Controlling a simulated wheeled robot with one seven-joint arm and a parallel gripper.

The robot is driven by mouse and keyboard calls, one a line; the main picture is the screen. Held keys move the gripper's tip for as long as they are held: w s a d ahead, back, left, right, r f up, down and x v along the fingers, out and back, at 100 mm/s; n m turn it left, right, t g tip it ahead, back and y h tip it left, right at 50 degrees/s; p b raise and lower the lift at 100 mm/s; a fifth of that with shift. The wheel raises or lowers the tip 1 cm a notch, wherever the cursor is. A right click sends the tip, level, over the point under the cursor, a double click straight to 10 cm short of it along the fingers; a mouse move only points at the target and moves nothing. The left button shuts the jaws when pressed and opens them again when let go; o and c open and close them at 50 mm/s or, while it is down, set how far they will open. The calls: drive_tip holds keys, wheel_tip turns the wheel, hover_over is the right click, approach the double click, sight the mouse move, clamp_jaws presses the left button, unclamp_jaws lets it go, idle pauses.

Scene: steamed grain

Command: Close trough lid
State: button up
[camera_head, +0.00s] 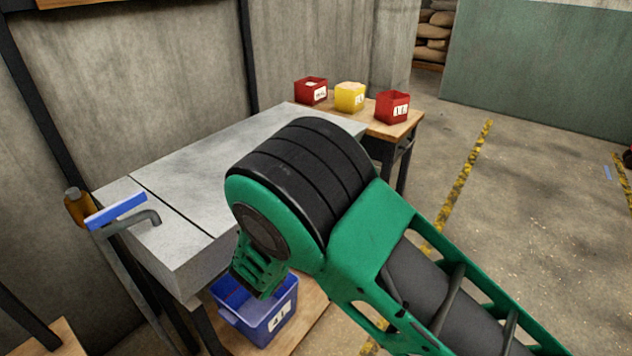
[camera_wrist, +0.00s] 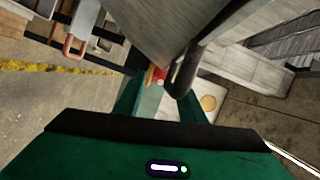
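The trough (camera_head: 190,215) is a long grey metal box along the wall in the head view. Its flat grey top (camera_head: 215,150), apparently the lid, lies level with a dark seam near the left end. My arm covers the trough's right front part. In the wrist view, my gripper (camera_wrist: 160,92) has its two green fingers apart with no object clearly held between them. A large grey slab (camera_wrist: 155,30), which may be part of the trough, fills the upper middle beyond the fingertips. Whether the fingers touch it cannot be told. The fingertips are hidden in the head view.
A blue-handled lever (camera_head: 117,211) sits at the trough's left end. A blue bin (camera_head: 262,315) stands on a wooden shelf below. Two red bins (camera_head: 311,91) (camera_head: 392,107) and a yellow bin (camera_head: 350,97) stand on a side table.

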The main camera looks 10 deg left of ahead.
drive_tip(key=shift+s+a+r, duration=0.2)
drive_tip(key=shift+a+r, duration=0.05)
drive_tip(key=shift+a, duration=0.05)
drive_tip(key=s, duration=1)
drive_tip(key=shift+s+a+r, duration=0.2)
drive_tip(key=shift+a+r, duration=0.05)
drive_tip(key=shift+r, duration=0.15)
